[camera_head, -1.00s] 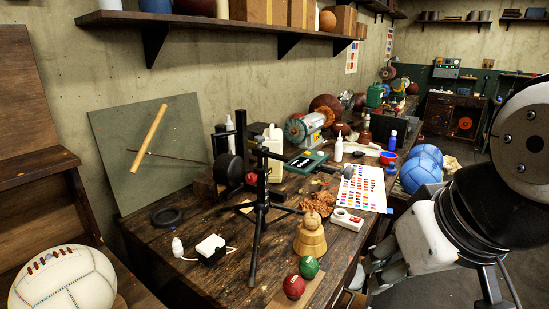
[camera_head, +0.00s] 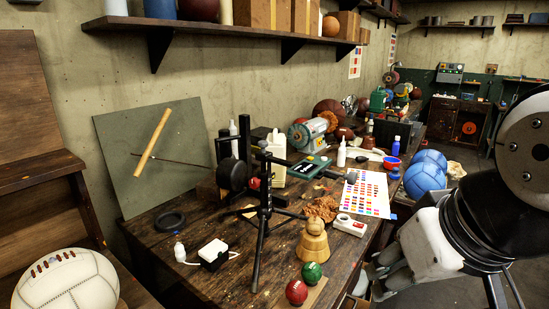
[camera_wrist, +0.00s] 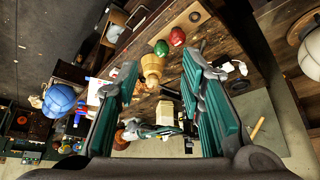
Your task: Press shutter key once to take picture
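A white device with a red button (camera_head: 350,224) lies on the bench, right of a wooden dome-shaped form. It may be the shutter key, but I cannot read any label. A black tripod (camera_head: 265,215) stands mid-bench. A white and black box with a cable (camera_head: 213,251) lies left of the tripod. My gripper (camera_head: 385,272) is at the lower right in the head view, beyond the bench's right edge and apart from the device. In the wrist view my gripper (camera_wrist: 160,62) has its two fingers wide apart with nothing held between them.
The wooden form (camera_head: 314,240), a green ball (camera_head: 312,272) and a red ball (camera_head: 296,291) stand near the bench's front right edge. A colour chart (camera_head: 365,192) lies behind the device. A white ball (camera_head: 66,281) is at lower left.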

